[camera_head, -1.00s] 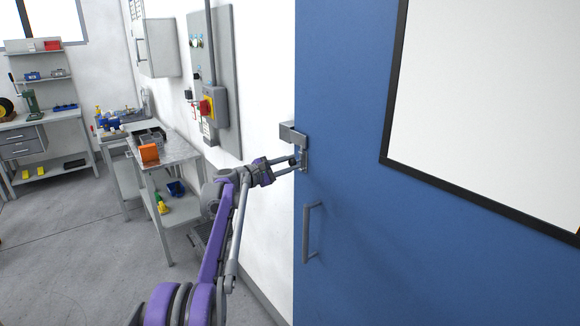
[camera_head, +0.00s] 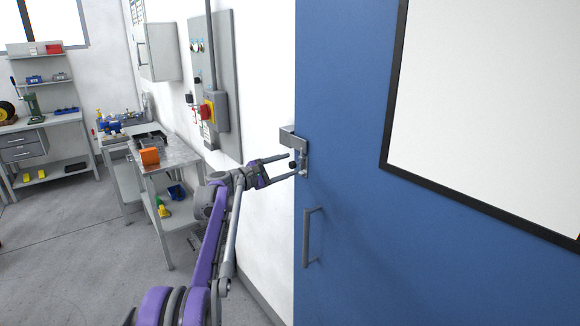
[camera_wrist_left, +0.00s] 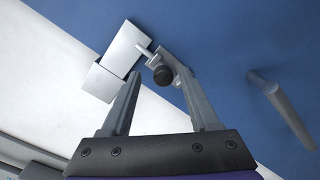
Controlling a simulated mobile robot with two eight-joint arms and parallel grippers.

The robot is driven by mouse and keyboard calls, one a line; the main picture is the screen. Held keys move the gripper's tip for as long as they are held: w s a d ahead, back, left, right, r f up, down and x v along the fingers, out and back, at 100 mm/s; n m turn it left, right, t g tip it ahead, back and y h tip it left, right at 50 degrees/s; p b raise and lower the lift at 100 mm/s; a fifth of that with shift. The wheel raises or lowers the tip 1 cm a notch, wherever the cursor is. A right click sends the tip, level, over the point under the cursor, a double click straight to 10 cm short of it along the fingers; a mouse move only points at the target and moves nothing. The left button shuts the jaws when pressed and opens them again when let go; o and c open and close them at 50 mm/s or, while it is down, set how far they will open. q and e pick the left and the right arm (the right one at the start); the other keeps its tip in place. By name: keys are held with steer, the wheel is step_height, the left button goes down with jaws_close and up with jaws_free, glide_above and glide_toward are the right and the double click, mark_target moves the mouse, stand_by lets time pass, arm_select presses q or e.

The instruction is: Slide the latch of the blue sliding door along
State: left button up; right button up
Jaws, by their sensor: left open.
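The blue sliding door (camera_head: 345,215) fills the right of the head view. Its metal latch (camera_head: 302,149) sits at the door's left edge, with a grey block above and a small dark knob. In the left wrist view the latch's black knob (camera_wrist_left: 162,75) shows between the finger ends, with the pale block (camera_wrist_left: 126,49) beyond the left finger. My left gripper (camera_head: 293,166) is open at the latch, its fingers to either side of the knob. I cannot tell whether either finger touches it. My right gripper is not in view.
A vertical grey handle (camera_head: 308,238) stands out from the door below the latch. A white panel with a black frame (camera_head: 485,90) is on the door. A workbench (camera_head: 175,155) and wall switch box (camera_head: 214,108) are to the left. Floor is clear left of my arm.

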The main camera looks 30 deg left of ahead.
arm_select(q)
steer(key=b+v, duration=0.1)
steer(key=v, duration=0.8)
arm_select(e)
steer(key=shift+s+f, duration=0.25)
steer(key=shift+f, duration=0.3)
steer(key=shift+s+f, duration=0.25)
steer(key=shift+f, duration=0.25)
arm_select(q)
steer(key=s+d+f+m+g, duration=0.3)
steer(key=s+d+f, duration=0.1)
steer(key=d, duration=0.5)
steer(key=s+d+f+m+g, duration=0.2)
steer(key=s+d+f+m, duration=0.2)
steer(key=d, duration=0.4)
steer(key=s+d+f+m+g, duration=0.3)
steer(key=s+d+f, duration=0.1)
steer(key=d, duration=0.5)
steer(key=s+d+f+m+g+y, duration=0.1)
steer(key=s+d+f+m+y, duration=0.1)
steer(key=s+f+m, duration=0.4)
steer(key=s+d+f+m+g+y, duration=0.2)
steer(key=s+f+m, duration=0.4)
steer(key=s+f, duration=0.5)
steer(key=s+d+y, duration=0.1)
steer(key=s+y, duration=0.1)
steer(key=s, duration=0.6)
steer(key=shift+d+f+m+y, duration=0.2)
steer(key=shift+f+m+y, duration=0.1)
steer(key=shift+f+y, duration=0.1)
